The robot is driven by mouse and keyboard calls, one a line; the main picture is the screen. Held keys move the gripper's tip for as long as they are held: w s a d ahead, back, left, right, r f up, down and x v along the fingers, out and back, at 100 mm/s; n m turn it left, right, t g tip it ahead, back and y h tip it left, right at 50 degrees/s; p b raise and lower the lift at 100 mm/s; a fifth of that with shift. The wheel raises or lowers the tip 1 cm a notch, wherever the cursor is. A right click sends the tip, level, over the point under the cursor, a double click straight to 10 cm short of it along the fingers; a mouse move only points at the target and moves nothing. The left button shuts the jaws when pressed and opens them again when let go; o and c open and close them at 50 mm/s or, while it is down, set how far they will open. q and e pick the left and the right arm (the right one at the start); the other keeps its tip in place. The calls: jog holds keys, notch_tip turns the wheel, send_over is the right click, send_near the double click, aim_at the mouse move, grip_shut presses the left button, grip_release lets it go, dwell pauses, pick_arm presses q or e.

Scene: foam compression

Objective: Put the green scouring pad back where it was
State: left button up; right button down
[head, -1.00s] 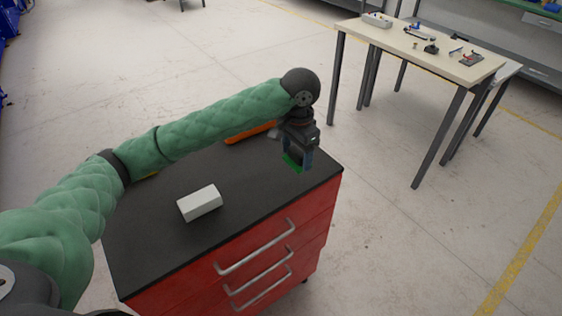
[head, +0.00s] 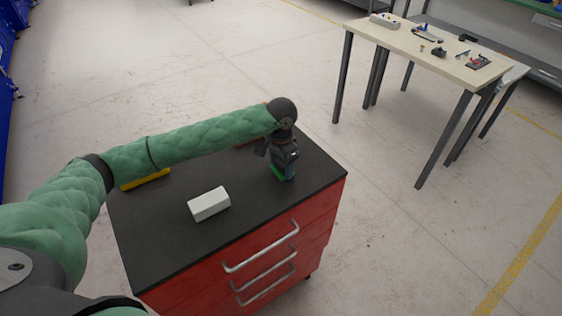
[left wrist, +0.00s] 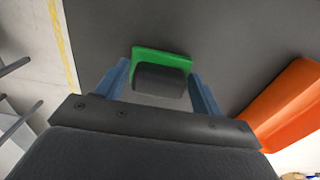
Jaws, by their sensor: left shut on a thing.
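The green scouring pad (head: 278,175) is at my left gripper (head: 284,171), over the right part of the dark cabinet top (head: 250,205). In the left wrist view the pad (left wrist: 165,54) sits between the two blue fingers of my left gripper (left wrist: 160,85), which are shut on it. A dark grey block shows against the pad's near face and hides part of it. I cannot tell whether the pad touches the top. My right gripper is not in view.
A white block (head: 209,204) lies left of the pad. A yellow block (head: 146,179) lies at the left edge, partly behind my arm. An orange block (left wrist: 285,105) lies to the right in the wrist view. The front of the top is clear.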

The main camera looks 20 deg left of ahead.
pick_arm(q)
jog(key=shift+f, duration=0.2)
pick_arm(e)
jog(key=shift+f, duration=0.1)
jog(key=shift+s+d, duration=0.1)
pick_arm(q)
jog(key=o, duration=0.9)
jog(key=shift+f, duration=0.1)
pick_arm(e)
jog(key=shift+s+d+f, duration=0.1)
pick_arm(q)
jog(key=shift+r, duration=0.3)
notch_tip(320, 180, up, 12)
jog(key=b, duration=0.4)
jog(key=shift+f, duration=0.15)
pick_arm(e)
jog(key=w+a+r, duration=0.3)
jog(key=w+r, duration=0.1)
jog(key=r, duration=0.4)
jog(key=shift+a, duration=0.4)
